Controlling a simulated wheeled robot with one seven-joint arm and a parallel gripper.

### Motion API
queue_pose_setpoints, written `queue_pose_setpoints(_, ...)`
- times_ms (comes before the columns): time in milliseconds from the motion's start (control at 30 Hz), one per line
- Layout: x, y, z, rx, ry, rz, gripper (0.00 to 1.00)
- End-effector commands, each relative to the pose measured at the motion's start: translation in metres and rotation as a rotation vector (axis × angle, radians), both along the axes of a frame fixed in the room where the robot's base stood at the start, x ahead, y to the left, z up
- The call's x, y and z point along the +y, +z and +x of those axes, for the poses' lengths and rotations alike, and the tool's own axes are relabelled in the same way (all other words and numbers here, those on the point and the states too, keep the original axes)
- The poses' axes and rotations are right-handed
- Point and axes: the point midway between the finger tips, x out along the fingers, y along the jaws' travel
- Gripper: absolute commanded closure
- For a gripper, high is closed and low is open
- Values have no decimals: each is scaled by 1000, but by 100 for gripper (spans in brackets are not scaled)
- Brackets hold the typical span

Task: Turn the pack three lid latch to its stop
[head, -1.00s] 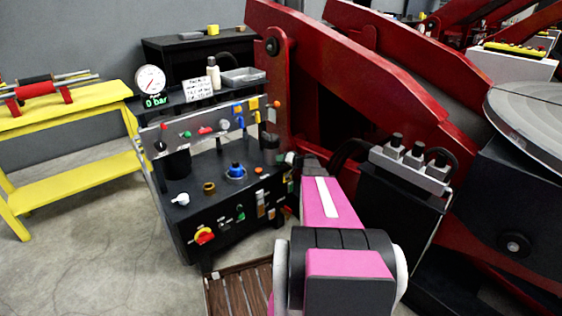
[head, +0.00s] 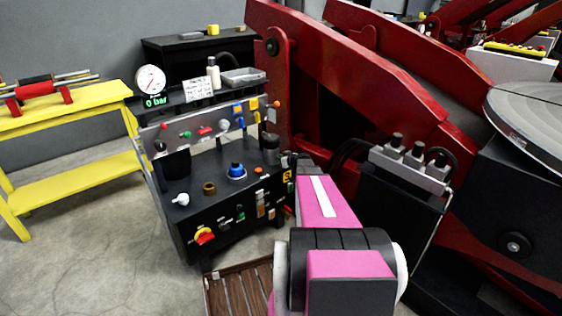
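My pink and black arm reaches from the bottom of the head view toward the right end of a black control console (head: 190,235). The dark end of the arm with my gripper (head: 290,161) is small and mostly hidden, close to the console's right edge. I cannot see its fingers well enough to tell open from shut, nor whether it touches anything. A small yellow tag with a dark mark (head: 288,175) shows there. The console's front has several small switches and latches, among them a red and yellow rotary knob (head: 204,236). I cannot tell which part is the pack three lid latch.
A dark box with a grey valve block (head: 410,168) stands right of my arm, beside large red beams (head: 370,75). A round gauge (head: 150,79) and a "0 bar" display sit above the console. A yellow bench (head: 70,185) stands left, with open floor before it.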

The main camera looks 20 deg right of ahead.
Motion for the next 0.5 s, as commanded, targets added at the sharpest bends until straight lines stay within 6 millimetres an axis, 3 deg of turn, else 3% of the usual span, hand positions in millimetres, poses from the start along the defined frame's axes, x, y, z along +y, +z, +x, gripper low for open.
queue_pose_setpoints(500, 0, -1, 0, -23, 1, -65, 100)
